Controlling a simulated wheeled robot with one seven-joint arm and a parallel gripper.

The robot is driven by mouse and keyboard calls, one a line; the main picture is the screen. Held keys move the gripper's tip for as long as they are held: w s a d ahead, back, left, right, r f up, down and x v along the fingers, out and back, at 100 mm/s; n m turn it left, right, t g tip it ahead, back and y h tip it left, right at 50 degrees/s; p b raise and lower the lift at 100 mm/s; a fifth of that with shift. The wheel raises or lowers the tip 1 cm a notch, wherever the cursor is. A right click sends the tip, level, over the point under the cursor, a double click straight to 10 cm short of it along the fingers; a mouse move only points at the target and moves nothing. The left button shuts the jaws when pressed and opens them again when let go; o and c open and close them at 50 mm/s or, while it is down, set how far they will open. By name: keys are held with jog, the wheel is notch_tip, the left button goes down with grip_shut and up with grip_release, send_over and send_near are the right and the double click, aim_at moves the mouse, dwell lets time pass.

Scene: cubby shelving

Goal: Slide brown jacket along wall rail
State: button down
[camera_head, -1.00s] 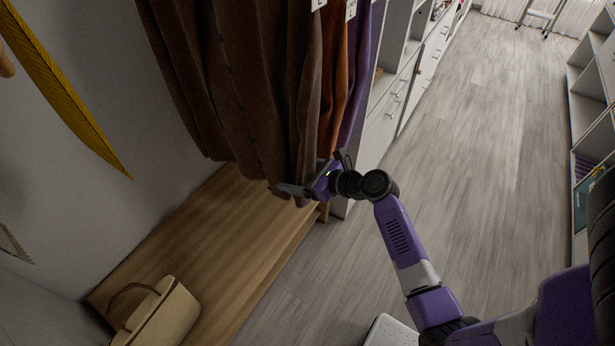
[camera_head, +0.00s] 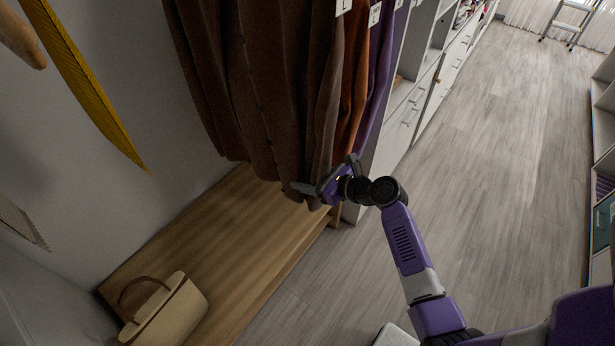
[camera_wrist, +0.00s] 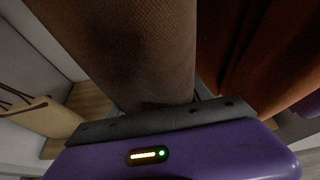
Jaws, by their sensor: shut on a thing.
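The brown jacket (camera_head: 240,80) hangs at the upper middle of the head view, above a wooden bench; its hanger and the rail are out of the frame. My gripper (camera_head: 312,190) is at the jacket's lower right edge and is shut on its cloth. In the wrist view the brown cloth (camera_wrist: 130,50) runs down to my gripper (camera_wrist: 160,108); the fingertips are mostly hidden. An orange-brown garment (camera_head: 352,90) hangs right beside the jacket, and a purple one (camera_head: 378,80) hangs beyond it. The orange-brown garment (camera_wrist: 260,60) also shows at the right of the wrist view.
A wooden bench (camera_head: 190,235) runs under the clothes, with a beige handbag (camera_head: 170,312) at its near end. A yellow feather-like piece (camera_head: 85,85) hangs near the left wall. White drawers (camera_head: 405,125) stand behind the clothes. The grey floor (camera_head: 480,190) at right is clear.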

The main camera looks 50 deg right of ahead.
jog(key=a+p, duration=0.8)
jog(key=a, duration=0.5)
jog(key=shift+s+a, duration=0.2)
jog(key=shift+a, duration=0.05)
dwell(0.9)
jog(key=shift+p, duration=0.35)
jog(key=shift+c, duration=2)
grip_release()
jog(key=shift+s, duration=0.15)
